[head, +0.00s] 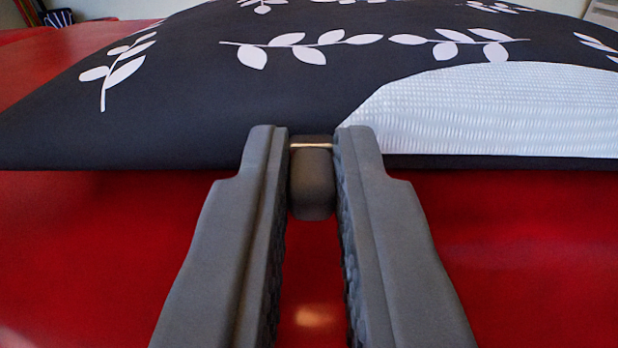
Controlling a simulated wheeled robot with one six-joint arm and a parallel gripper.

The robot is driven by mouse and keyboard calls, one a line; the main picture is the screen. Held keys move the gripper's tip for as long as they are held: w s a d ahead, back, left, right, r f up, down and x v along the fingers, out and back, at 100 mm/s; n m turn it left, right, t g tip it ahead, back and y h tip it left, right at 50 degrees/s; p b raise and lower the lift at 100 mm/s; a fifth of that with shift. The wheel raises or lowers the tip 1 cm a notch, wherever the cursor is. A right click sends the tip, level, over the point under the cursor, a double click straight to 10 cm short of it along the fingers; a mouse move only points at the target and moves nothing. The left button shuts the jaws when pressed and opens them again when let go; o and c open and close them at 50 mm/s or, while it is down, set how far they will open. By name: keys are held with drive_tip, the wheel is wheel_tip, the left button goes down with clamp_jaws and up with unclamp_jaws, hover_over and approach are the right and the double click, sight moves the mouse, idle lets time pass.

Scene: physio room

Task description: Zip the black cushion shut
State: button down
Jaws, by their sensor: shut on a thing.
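The black cushion (190,90) with white leaf sprigs lies across the upper part of the head view. Its near edge has an opening on the right, where a white textured inner pad (500,110) shows. My gripper (312,165) is at the near edge, at the left end of that opening. Its two grey fingers are shut on a small dark grey zip pull (311,190). A thin light-coloured band crosses the top of the pull. The zip teeth cannot be made out.
The cushion rests on a red padded surface (90,260), which is clear in front of the cushion on both sides of my gripper. A dark object (58,17) stands at the far left. A pale item (603,12) is partly visible at the far right.

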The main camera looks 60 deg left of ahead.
drive_tip(key=w+d, duration=0.3)
drive_tip(key=w, duration=0.2)
drive_tip(key=w+d, duration=0.3)
drive_tip(key=w, duration=0.2)
drive_tip(key=w+d, duration=0.4)
drive_tip(key=w, duration=0.1)
drive_tip(key=shift+w, duration=0.35)
drive_tip(key=c, duration=1.4)
unclamp_jaws()
drive_tip(key=shift+c, duration=0.2)
drive_tip(key=v, duration=1.7)
drive_tip(key=shift+d, duration=0.15)
drive_tip(key=shift+s, duration=0.1)
